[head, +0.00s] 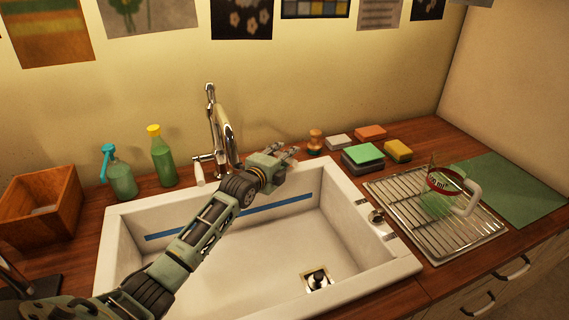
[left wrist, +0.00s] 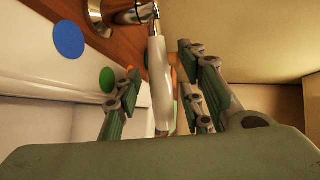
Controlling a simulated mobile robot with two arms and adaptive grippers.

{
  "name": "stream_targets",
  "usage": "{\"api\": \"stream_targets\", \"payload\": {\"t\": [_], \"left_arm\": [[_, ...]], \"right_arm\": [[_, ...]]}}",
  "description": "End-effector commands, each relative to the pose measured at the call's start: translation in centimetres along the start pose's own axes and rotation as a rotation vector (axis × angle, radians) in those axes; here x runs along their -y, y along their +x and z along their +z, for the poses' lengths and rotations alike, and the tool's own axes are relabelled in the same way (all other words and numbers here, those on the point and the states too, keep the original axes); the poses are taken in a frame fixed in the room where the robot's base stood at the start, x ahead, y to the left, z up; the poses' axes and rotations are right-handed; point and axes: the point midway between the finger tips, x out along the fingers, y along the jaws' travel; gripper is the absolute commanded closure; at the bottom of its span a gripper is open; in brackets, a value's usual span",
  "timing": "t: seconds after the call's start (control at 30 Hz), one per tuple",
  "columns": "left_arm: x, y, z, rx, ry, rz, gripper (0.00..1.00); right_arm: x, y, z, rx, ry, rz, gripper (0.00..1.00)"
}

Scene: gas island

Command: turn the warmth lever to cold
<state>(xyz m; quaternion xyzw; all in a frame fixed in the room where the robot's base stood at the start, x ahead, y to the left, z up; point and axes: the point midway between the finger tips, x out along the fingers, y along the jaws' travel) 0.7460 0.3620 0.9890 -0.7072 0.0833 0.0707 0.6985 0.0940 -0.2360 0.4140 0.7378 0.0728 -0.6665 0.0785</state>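The chrome faucet (head: 222,135) stands at the back of the white sink, with a white-handled lever (head: 198,174) on its left side. My left gripper (head: 288,153) is to the right of the faucet, over the sink's back rim. In the left wrist view a white lever (left wrist: 158,80) on a chrome joint (left wrist: 130,12) lies between my open fingers. I cannot tell whether they touch it. This lever is hidden by the gripper in the head view. A blue dot (left wrist: 68,39) and a green dot (left wrist: 107,80) mark the surface beside it. My right gripper is not in view.
The sink (head: 390,262) is empty under my left arm. Two green bottles (head: 163,160) and a wooden box (head: 40,208) stand left. A stamp-like wooden object (head: 314,141) and several sponges (head: 398,150) lie right of the gripper, near a drying rack (head: 450,240).

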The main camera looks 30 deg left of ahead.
Motion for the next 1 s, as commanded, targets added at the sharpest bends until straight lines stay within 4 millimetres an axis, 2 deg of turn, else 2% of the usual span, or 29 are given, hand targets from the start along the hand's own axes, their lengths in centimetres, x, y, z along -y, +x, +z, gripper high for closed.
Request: {"api": "stream_targets", "payload": {"t": [0.3,0.7,1.0], "left_arm": [[0.07,0.18,0.00,0.000,0.001,0.000,0.64],[0.04,0.16,0.01,0.000,0.000,0.000,0.99],[0.01,0.16,0.02,0.000,-0.001,0.001,1.00]], "right_arm": [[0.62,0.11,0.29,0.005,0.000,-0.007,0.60],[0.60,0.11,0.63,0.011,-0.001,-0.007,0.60],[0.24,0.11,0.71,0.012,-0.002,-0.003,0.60]]}}
